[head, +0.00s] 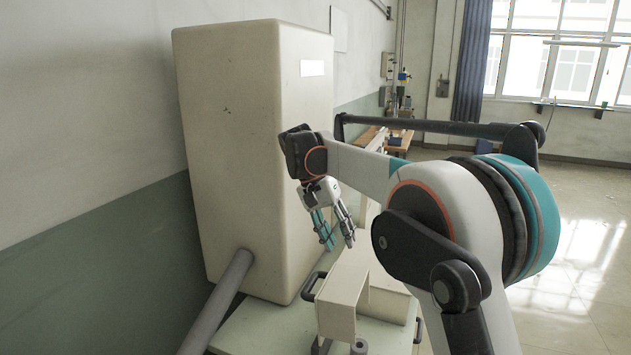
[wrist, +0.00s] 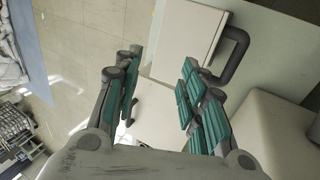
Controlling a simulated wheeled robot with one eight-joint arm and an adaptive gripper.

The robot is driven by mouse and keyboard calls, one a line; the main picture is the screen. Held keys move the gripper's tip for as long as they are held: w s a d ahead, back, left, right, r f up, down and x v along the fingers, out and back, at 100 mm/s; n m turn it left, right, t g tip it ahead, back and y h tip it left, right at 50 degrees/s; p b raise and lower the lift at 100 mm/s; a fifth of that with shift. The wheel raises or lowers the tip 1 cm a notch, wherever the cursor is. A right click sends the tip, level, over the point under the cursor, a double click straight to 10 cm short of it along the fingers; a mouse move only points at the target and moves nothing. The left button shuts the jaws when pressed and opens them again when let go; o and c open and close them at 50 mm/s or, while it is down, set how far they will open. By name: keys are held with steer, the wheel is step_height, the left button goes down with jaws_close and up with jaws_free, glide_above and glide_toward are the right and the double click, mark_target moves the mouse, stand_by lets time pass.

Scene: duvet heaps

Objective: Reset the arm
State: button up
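My gripper (head: 335,240) hangs at the end of my arm in the middle of the head view, pointing down. It is above a white box-like thing with dark handles (head: 345,285). In the wrist view my gripper (wrist: 158,95) shows its two teal-padded fingers spread apart, with nothing between them. The box's pale top and a dark handle (wrist: 236,52) lie below and beyond the fingers. My gripper does not appear to touch anything.
A tall cream cabinet (head: 225,150) stands close left of my gripper, on a pale green surface (head: 262,325). A grey pipe (head: 222,295) slants in front of it. A workbench (head: 385,138) with tools is behind. Open floor (head: 575,255) lies at right.

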steer(key=s+d+r+n+t+y+b, duration=0.1)
steer(key=s+d+r+t+y+b, duration=0.15)
steer(key=s+d, duration=1)
steer(key=s+f+n+t+y+b, duration=0.1)
steer(key=s+f+t, duration=0.2)
steer(key=s+f, duration=0.3)
steer(key=s+f+n+t+y+b, duration=0.1)
steer(key=s+f, duration=0.6)
steer(key=s, duration=0.7)
steer(key=shift+n+t+b, duration=0.65)
steer(key=shift+n+t, duration=0.15)
steer(key=shift+t, duration=0.25)
